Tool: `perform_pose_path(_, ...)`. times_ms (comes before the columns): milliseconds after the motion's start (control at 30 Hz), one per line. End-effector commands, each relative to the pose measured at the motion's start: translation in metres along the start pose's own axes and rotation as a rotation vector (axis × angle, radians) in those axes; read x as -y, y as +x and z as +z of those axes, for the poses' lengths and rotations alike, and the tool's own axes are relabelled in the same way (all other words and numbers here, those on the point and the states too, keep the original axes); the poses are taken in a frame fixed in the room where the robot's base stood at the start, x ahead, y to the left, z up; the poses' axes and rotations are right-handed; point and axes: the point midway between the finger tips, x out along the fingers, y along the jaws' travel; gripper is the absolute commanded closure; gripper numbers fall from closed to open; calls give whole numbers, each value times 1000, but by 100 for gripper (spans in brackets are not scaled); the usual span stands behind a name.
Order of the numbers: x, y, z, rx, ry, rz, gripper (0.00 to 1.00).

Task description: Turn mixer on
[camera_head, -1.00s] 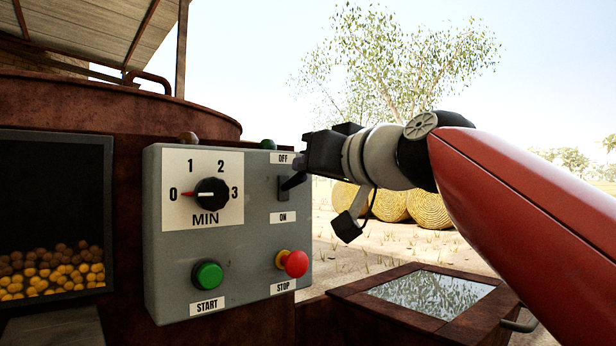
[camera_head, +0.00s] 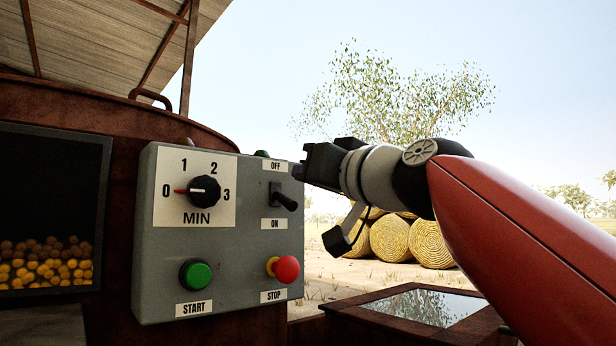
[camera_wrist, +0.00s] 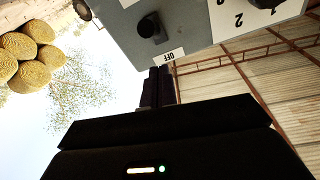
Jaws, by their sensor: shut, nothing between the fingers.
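The grey control panel (camera_head: 235,255) of the mixer (camera_head: 120,115) is at left-centre in the head view. Its black toggle switch (camera_head: 286,202) sits between the OFF label (camera_head: 278,166) and the ON label (camera_head: 273,223), with its lever tilted down toward ON. The dial (camera_head: 204,189) points at 0. Below are the green START button (camera_head: 196,273) and the red STOP button (camera_head: 286,269). My gripper (camera_head: 298,172) is shut and empty, just above and right of the switch, apart from it. In the wrist view the switch (camera_wrist: 152,27) shows beyond my fingers (camera_wrist: 157,85).
The mixer's dark window (camera_head: 45,200) with round yellow and brown pieces is at the left. A rusty box with a glassy top (camera_head: 425,306) stands low at the right. Hay bales (camera_head: 390,238) are far behind. Open air surrounds my arm on the right.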

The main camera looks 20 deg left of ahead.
Motion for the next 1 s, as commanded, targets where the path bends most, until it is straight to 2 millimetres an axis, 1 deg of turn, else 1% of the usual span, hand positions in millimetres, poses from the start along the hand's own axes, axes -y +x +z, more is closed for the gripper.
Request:
perform_pose_path(33, 3, 0, -13, -2, -1, 0, 100)
perform_pose_path(133, 9, -2, -27, -2, -2, 0, 100)
perform_pose_path(200, 5, -14, -8, -1, -2, 2, 100)
perform_pose_path(500, 0, -57, 22, -2, -2, 1, 100)
perform_pose_path(633, -1, -73, 32, -2, -2, 2, 100)
perform_pose_path(800, -2, -83, 37, -2, -2, 1, 100)
perform_pose_path(1000, -2, -85, 37, -2, -1, 1, 100)
